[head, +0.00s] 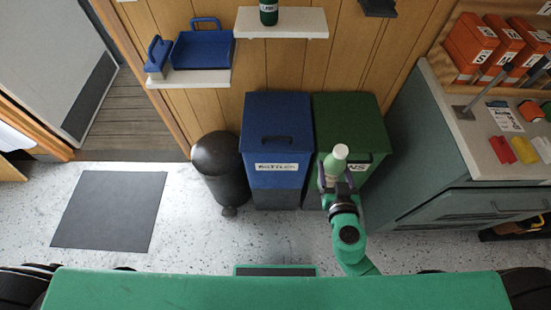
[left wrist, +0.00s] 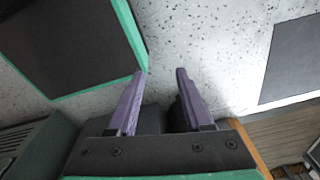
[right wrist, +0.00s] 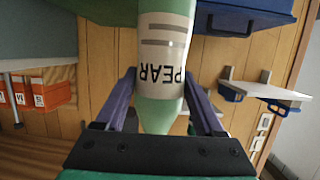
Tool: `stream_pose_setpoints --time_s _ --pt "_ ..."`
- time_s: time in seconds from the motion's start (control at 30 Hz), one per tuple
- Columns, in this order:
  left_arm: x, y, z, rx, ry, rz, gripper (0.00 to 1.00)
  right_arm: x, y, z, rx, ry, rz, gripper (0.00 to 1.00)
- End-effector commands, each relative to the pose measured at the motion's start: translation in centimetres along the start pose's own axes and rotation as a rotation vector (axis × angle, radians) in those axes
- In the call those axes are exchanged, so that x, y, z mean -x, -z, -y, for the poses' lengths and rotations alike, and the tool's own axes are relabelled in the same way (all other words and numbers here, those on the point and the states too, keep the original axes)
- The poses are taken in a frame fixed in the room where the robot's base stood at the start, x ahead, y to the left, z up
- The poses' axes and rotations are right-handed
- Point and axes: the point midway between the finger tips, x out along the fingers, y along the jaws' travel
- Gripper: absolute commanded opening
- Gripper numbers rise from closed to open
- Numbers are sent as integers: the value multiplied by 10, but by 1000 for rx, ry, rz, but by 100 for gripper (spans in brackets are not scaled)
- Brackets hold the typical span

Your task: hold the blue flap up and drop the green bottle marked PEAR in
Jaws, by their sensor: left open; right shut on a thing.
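The green bottle marked PEAR (head: 338,158) is between the fingers of my right gripper (head: 334,182), which is shut on it. In the head view it is in front of the green bin; its PEAR label (right wrist: 165,60) shows in the right wrist view. The blue flap (head: 277,112) is the lid of the blue bin (head: 276,185), left of the bottle. It looks down and has a dark handle. It also shows in the right wrist view (right wrist: 270,12). My left gripper (left wrist: 160,74) is open and empty over the speckled floor, outside the head view.
A green bin (head: 350,112) stands right of the blue bin, and a black pedal bin (head: 218,160) left. Shelves above hold a dark green bottle (head: 268,13) and a blue dustpan (head: 203,50). A workbench (head: 465,145) is at right. A dark mat (head: 108,210) lies on floor at left.

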Motion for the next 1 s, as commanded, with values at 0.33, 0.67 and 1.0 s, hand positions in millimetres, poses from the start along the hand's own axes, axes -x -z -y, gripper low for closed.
stream_pose_setpoints --time_s 0.33,0.67,1.0 --pt "-16 0 0 -1 0 -3 50 -54 6 26 -7 -16 -1 26" --pt "-18 -2 0 0 0 1 50 -62 7 31 -4 -15 1 26" --pt "-7 68 11 204 -26 -144 38 -62 7 31 -4 -15 1 26"
